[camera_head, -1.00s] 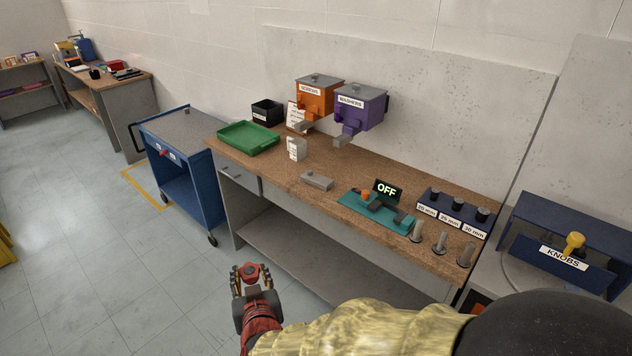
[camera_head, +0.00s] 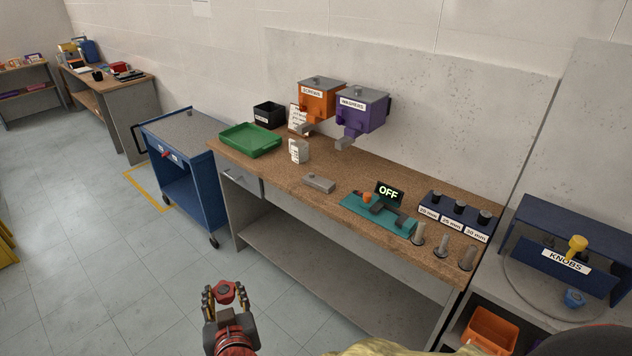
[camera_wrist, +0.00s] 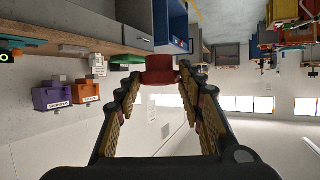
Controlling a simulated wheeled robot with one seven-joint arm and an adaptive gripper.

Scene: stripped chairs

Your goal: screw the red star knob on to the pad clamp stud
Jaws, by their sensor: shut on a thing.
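The red star knob (camera_head: 226,291) is between the fingertips of my gripper (camera_head: 225,298), low in the head view over the floor in front of the bench. In the wrist view the knob (camera_wrist: 160,71) sits at the ends of the fingers, and my gripper (camera_wrist: 160,92) is shut on it. A teal fixture (camera_head: 350,207) with dark blocks, an orange part and an "OFF" display (camera_head: 388,192) lies on the bench, well apart from the knob. I cannot make out the pad clamp stud for certain.
The wooden bench (camera_head: 285,177) carries a green tray (camera_head: 250,141), a grey block (camera_head: 319,183) and several upright grey posts. The knobs rack (camera_head: 566,262) stands at the right, with a blue knob (camera_head: 574,298) by it. A blue cart (camera_head: 185,160) is at left. Floor before the bench is clear.

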